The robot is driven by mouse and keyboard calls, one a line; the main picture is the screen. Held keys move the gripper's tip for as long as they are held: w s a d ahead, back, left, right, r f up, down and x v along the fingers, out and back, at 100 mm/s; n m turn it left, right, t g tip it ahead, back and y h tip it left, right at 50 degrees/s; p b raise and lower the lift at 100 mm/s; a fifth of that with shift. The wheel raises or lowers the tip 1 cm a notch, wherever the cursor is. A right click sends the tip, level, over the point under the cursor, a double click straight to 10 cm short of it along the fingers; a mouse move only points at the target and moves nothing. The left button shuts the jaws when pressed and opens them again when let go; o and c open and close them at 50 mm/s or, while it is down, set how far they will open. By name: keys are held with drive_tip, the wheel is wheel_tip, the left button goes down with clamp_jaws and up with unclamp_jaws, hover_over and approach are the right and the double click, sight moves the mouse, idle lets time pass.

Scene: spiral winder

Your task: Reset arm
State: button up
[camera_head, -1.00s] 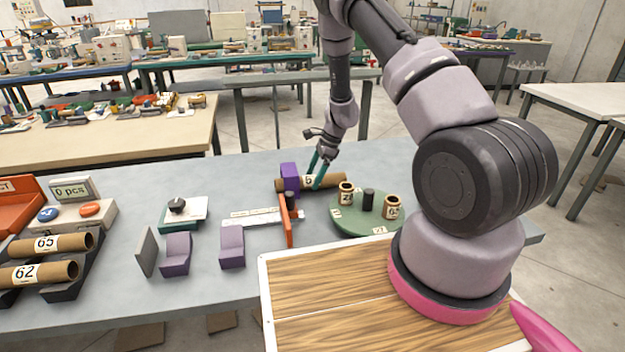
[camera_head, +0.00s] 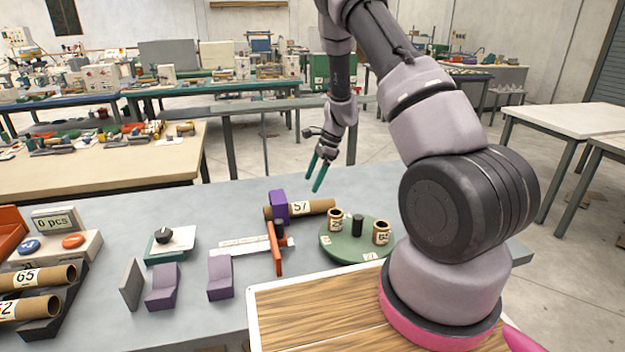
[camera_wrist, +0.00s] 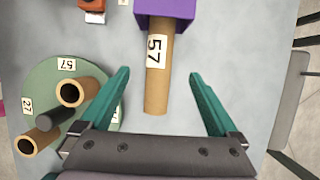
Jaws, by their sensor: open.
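My gripper (camera_head: 318,170) is open and empty, with its teal fingers pointing down above the far side of the table. In the wrist view my gripper (camera_wrist: 160,105) has its fingers spread wide, with nothing between their tips but the view of the table and tube below. A cardboard tube labelled 57 (camera_head: 318,206) lies below, its left part in a purple holder (camera_head: 278,207). It also shows in the wrist view (camera_wrist: 157,85), running out of the purple block (camera_wrist: 166,8). The fingers are apart from the tube.
A green round plate (camera_head: 340,247) carries short tubes (camera_head: 381,233) and a dark post (camera_head: 357,225). An orange lever (camera_head: 276,250) and purple-grey blocks (camera_head: 219,278) stand nearby. Tubes 65 (camera_head: 45,278) and 62 lie in a dark rack at left. The air around my gripper is clear.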

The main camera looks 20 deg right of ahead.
drive_tip(key=s+a+r+n+t, duration=0.1)
drive_tip(key=s+r+n, duration=0.3)
drive_tip(key=r, duration=1)
drive_tip(key=s+r+n+t, duration=0.25)
drive_tip(key=s+r, duration=0.45)
drive_tip(key=r, duration=0.7)
drive_tip(key=s+d+r+n+t+h, duration=0.1)
drive_tip(key=s+r+n+t, duration=0.1)
drive_tip(key=s+r, duration=0.3)
drive_tip(key=s+d+r+n+t+h, duration=0.1)
drive_tip(key=s+r+n, duration=0.4)
drive_tip(key=s, duration=0.9)
drive_tip(key=shift+r+t, duration=0.25)
drive_tip(key=shift+t, duration=0.1)
